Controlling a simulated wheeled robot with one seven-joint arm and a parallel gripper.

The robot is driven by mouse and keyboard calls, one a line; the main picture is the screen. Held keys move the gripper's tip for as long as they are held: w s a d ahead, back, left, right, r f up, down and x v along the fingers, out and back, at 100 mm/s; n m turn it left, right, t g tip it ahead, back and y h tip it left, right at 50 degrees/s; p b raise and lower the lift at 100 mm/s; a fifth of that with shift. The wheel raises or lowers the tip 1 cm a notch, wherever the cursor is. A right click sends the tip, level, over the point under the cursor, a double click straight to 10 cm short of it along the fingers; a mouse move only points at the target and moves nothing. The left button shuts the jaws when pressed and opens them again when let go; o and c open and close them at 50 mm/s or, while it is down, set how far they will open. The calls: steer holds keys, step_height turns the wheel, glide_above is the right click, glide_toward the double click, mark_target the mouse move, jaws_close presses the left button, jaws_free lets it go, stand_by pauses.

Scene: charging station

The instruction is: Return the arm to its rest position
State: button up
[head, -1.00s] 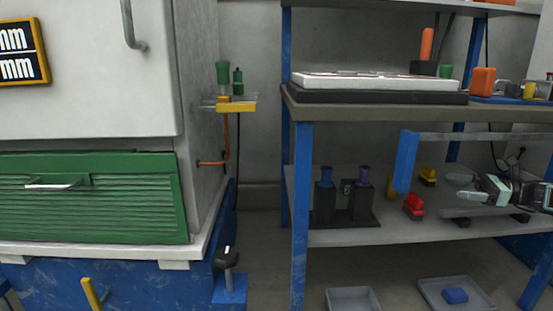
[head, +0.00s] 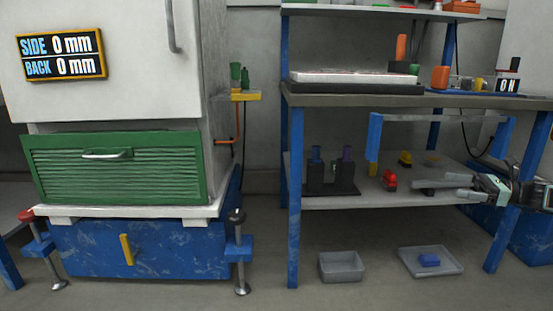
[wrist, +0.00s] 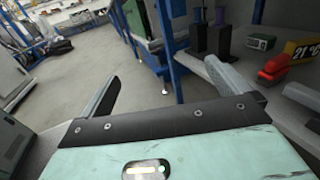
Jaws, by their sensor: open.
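My gripper (head: 445,189) is at the right of the head view, its fingers pointing left, by the right part of the workbench's lower shelf (head: 335,203). The head view does not settle whether it is over the shelf or in front of it. In the wrist view my gripper (wrist: 168,86) has its two grey fingers wide apart, with nothing between them. Part of my arm is cut off by the right edge of the head view.
The lower shelf carries a red object (head: 389,181), a yellow object (head: 405,159) and dark holders (head: 330,180). A blue-legged frame (head: 440,118) stands close to my gripper. Grey trays (head: 341,267) lie on the floor. A white cabinet (head: 120,100) stands left; open floor lies in front.

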steer(key=s+a+r+n+g+h+p, duration=0.1)
steer(key=s+a+n+g, duration=0.15)
steer(key=a, duration=0.75)
steer(key=s+a+r+n+g+h+p, duration=0.1)
steer(key=a+r+n+g+h, duration=0.2)
steer(key=a, duration=0.7)
steer(key=s+a+n+g, duration=0.2)
steer(key=a+n+g, duration=0.15)
steer(key=a, duration=0.65)
steer(key=s+a+n+g+h+p, duration=0.1)
steer(key=s+a+n+h, duration=0.35)
steer(key=s+a, duration=0.35)
steer(key=s+a+r+n+h+p, duration=0.1)
steer(key=s+a+n+h, duration=0.2)
steer(key=s, duration=0.5)
steer(key=s+a+r+n+h+p, duration=0.1)
steer(key=s+a+n+h, duration=0.15)
steer(key=s+n, duration=0.4)
steer(key=s+d+n+t+h+p, duration=0.1)
steer(key=s+d+n+t, duration=0.15)
steer(key=s, duration=0.55)
steer(key=s+d+n+t+h+p, duration=0.15)
steer(key=s+n, duration=0.25)
steer(key=s, duration=0.5)
step_height(320, 180, up, 38)
steer(key=d+p, duration=0.1)
steer(key=p, duration=3.7)
steer(key=shift+s+r, duration=0.15)
steer(key=shift+r, duration=0.1)
